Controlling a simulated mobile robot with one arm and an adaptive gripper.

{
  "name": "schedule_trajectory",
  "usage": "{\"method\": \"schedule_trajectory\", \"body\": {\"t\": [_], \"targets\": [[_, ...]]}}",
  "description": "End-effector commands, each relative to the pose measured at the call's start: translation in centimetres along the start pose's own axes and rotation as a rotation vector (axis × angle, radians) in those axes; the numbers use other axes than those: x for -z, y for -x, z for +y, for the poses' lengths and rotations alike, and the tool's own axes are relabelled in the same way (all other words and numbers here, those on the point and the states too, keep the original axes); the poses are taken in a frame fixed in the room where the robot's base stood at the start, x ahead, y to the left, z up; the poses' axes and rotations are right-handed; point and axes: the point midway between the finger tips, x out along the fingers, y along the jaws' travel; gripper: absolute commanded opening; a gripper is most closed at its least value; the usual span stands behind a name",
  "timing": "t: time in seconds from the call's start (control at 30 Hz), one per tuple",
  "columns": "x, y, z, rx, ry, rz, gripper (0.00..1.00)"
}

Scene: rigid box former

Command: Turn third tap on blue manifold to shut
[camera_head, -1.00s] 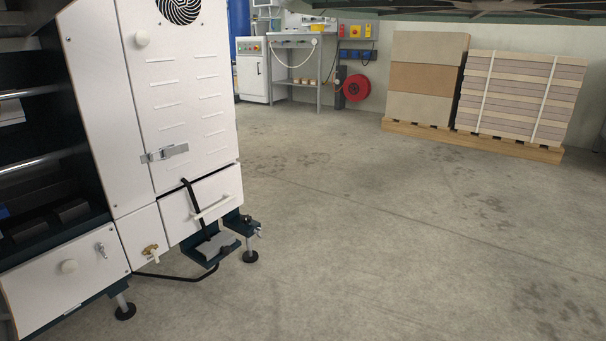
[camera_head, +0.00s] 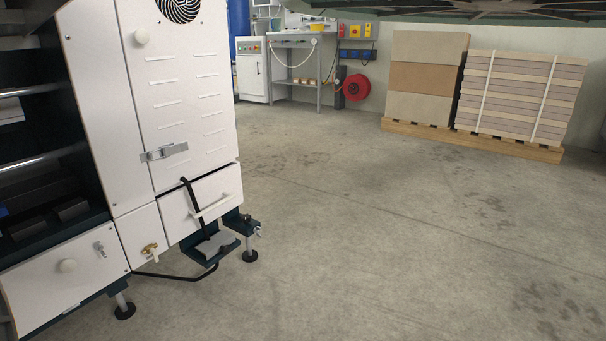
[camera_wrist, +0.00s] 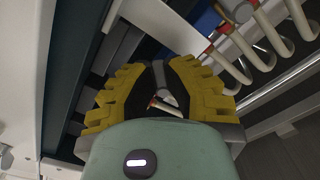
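In the wrist view, a small part of a blue body (camera_wrist: 207,22), perhaps the blue manifold, shows at the top behind pale curved hoses (camera_wrist: 240,75) with red collars. The yellow-backed, dark-padded fingers of my gripper (camera_wrist: 163,72) point toward these parts. A gap shows between the fingers. A grey rounded piece lies at the tips, and a pale piece with a red band (camera_wrist: 165,106) shows lower in the gap. I cannot tell whether the fingers touch either piece. The taps and their positions cannot be made out clearly. My gripper is not in the head view.
A white machine cabinet (camera_head: 188,95) with a dark open bay stands at the left, with a low bracket and feet jutting out. A red hose reel (camera_head: 356,87) and loaded pallets (camera_head: 480,144) stand along the back wall. The concrete floor (camera_head: 380,240) is clear.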

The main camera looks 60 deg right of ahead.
Motion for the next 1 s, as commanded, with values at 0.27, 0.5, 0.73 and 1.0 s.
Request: {"method": "schedule_trajectory", "body": {"t": [0.27, 0.5, 0.73, 1.0], "targets": [[-0.06, 0.01, 0.02, 0.0, 0.0, -0.001, 0.0], [-0.12, 0.02, -0.01, -0.001, -0.019, -0.003, 0.0], [-0.11, 0.03, -0.17, -0.002, -0.12, -0.004, 0.0], [0.02, 0.03, -0.48, -0.004, -0.338, -0.004, 0.0]]}}
